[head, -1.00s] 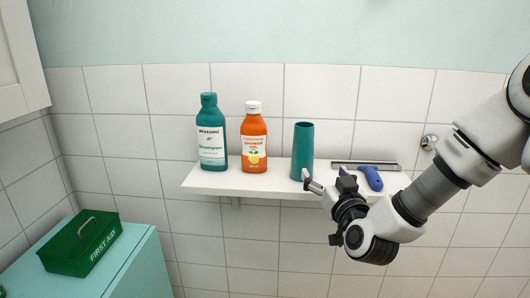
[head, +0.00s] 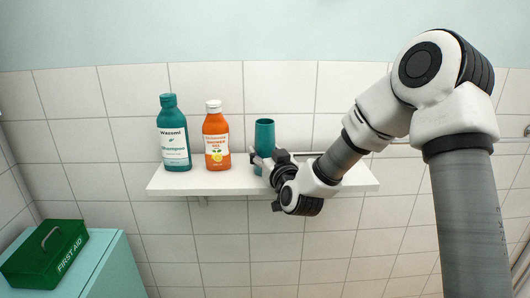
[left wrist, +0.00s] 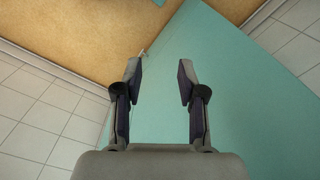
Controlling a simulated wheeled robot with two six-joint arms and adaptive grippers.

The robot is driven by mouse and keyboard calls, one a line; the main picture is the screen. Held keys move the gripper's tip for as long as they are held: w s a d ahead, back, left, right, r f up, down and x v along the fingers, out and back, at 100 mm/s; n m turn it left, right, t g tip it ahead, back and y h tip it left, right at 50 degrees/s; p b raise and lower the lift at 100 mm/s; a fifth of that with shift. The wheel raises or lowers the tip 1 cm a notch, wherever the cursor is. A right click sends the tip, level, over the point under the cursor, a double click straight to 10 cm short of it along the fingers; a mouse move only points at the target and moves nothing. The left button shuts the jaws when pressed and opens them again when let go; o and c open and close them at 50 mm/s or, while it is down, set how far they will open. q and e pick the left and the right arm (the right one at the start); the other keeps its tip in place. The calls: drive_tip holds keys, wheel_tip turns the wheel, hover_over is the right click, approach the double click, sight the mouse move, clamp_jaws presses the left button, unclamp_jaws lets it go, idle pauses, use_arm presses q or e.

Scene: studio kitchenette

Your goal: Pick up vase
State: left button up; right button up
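The vase (head: 265,136) is a teal cylinder standing upright on the white wall shelf (head: 215,185), right of the bottles in the head view. My right gripper (head: 267,160) is at the vase's lower part, with one pale finger in front of its left side. The gripper body hides the vase's lower right and part of its base. I cannot tell whether the fingers press on it. My left gripper (left wrist: 160,75) shows only in the left wrist view, with its fingers apart and nothing between them.
A teal shampoo bottle (head: 173,140) and an orange shower gel bottle (head: 216,142) stand left of the vase. A green first-aid box (head: 45,252) sits on a teal cabinet (head: 105,270) at lower left. The squeegee seen earlier is mostly behind my right arm.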

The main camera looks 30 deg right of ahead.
drive_tip(key=c, duration=0.6)
drive_tip(key=shift+c, duration=0.2)
drive_tip(key=shift+r, duration=0.15)
